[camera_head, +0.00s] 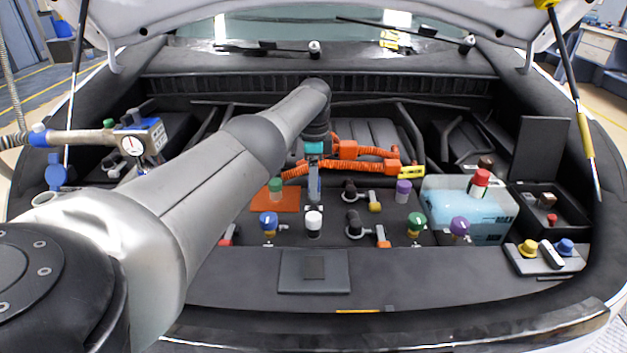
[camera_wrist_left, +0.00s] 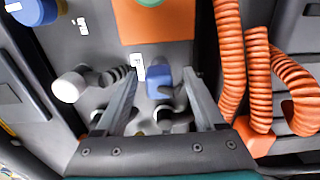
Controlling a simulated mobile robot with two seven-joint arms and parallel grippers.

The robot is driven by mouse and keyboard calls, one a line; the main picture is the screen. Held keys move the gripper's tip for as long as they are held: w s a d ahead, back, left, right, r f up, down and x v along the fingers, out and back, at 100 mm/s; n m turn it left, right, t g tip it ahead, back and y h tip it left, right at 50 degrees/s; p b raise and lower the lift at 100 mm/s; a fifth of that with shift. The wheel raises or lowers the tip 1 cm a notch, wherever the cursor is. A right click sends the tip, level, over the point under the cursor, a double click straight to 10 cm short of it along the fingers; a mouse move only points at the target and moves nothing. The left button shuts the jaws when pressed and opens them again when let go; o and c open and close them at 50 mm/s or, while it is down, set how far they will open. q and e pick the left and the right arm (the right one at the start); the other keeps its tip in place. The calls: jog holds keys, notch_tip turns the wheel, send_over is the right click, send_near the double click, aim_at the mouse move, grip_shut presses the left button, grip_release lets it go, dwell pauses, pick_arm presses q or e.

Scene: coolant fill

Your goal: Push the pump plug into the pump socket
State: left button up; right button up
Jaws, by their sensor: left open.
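My left gripper (camera_head: 314,190) reaches down over the middle of the engine bay in the head view. In the left wrist view its two fingers (camera_wrist_left: 158,74) stand apart, with a small blue block (camera_wrist_left: 160,84) showing between them. I cannot tell whether they touch it. This block may be the pump plug, but no label confirms it. A white-capped fitting (camera_wrist_left: 70,87) with a dark ribbed neck lies beside the fingers; a white cap also shows below the gripper in the head view (camera_head: 314,219). The pump socket cannot be told for sure. My right gripper is not in view.
Orange ribbed cables (camera_wrist_left: 230,50) run close beside the fingers, with orange connectors (camera_head: 347,150). An orange plate (camera_head: 272,202) with a green cap lies to the left. Coloured caps stand around. A coolant tank (camera_head: 462,212) and an open black box (camera_head: 540,204) are at the right.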

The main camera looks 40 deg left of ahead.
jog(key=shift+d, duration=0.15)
pick_arm(q)
notch_tip(320, 180, up, 5)
jog(key=p, duration=0.2)
jog(key=shift+p, duration=0.35)
notch_tip(320, 180, up, 10)
jog(key=p, duration=0.2)
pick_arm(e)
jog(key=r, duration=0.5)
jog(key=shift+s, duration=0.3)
pick_arm(q)
jog(key=shift+r, duration=0.1)
